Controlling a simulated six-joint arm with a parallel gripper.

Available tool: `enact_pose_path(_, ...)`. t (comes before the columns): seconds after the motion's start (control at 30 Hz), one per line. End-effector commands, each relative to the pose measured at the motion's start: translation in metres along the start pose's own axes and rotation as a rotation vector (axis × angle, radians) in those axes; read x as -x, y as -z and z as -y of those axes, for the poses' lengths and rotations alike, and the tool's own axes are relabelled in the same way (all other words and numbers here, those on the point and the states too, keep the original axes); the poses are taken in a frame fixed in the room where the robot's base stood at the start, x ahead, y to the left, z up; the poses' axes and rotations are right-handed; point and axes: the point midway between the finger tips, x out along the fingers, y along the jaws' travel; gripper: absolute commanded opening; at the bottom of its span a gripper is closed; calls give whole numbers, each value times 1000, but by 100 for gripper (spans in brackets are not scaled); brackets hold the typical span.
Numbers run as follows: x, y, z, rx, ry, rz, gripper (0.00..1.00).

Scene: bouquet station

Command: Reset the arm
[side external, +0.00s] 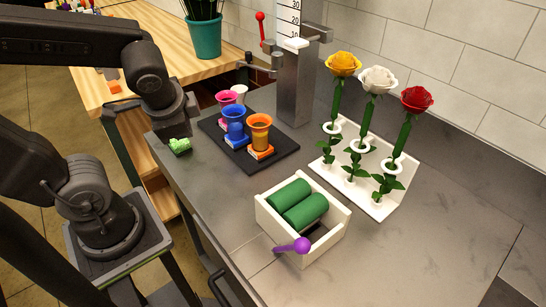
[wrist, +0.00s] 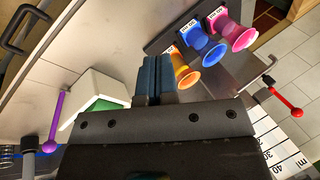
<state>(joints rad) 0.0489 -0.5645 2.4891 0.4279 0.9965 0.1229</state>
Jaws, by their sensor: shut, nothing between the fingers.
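My gripper (side external: 176,122) hangs at the left end of the grey counter, to the left of the black cup tray. It is apart from the roses, cups and box. In the wrist view its two blue-grey fingers (wrist: 155,64) are together with nothing between them. In the side view the fingertips are hard to make out.
A white box (side external: 330,236) holds two green cylinders (side external: 299,203), with a purple-knobbed lever (side external: 301,245) beside it. A black tray (side external: 280,166) carries several coloured cups. Yellow, white and red roses (side external: 416,100) stand in a white rack (side external: 379,211). A grey column (side external: 296,90) stands behind.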

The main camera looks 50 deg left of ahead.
Motion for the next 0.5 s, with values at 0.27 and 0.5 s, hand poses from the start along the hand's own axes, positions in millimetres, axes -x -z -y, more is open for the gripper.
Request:
enact_pose_path(0.27,52,28,-25,405,-260,-252,0)
enact_pose_path(0.5,59,32,-27,451,-296,-279,0)
